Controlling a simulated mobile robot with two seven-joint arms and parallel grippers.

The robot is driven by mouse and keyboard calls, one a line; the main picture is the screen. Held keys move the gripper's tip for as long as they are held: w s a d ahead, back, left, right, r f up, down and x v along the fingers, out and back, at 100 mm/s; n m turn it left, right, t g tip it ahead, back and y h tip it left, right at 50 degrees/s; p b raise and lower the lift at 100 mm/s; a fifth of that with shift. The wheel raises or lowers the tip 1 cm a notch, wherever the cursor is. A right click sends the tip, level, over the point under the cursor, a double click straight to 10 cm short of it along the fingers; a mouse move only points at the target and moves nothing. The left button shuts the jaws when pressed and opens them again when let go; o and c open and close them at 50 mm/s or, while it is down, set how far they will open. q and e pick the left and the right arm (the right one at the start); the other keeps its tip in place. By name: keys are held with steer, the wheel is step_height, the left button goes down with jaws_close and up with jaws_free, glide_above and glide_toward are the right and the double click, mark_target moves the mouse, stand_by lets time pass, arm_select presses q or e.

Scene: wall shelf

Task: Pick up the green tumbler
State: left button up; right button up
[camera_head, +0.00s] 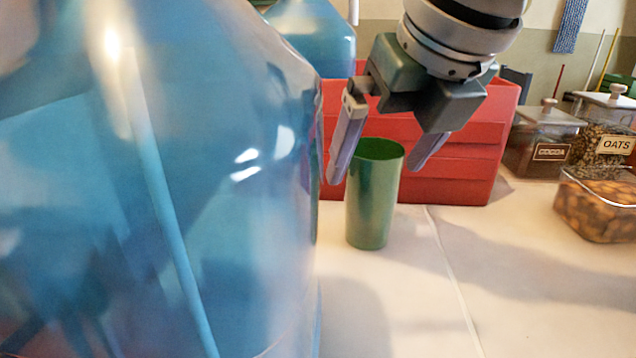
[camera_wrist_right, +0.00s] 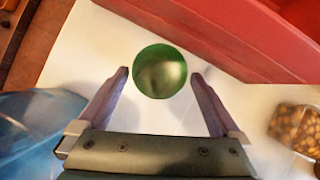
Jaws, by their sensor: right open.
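The green tumbler (camera_head: 373,205) stands upright on the white surface, just right of a large blue bottle in the head view. In the right wrist view the tumbler (camera_wrist_right: 160,72) shows from above, its round opening empty, between and slightly beyond the fingertips. My right gripper (camera_head: 383,168) is open and points down at the tumbler's rim, with one finger on each side. The gripper also shows in the right wrist view (camera_wrist_right: 159,73), with a gap between each finger and the tumbler. My left gripper is not in view.
The large blue bottle (camera_head: 230,200) fills the left side, close to the tumbler. A red bin (camera_head: 470,150) stands behind the tumbler. A cocoa jar (camera_head: 540,140), an oats jar (camera_head: 605,140) and a clear container of brown items (camera_head: 600,205) are at right. The front right surface is clear.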

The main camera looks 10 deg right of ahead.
steer(key=shift+x, duration=1.5)
steer(key=shift+a, duration=0.1)
steer(key=c, duration=1)
steer(key=shift+r, duration=0.1)
steer(key=c, duration=0.5)
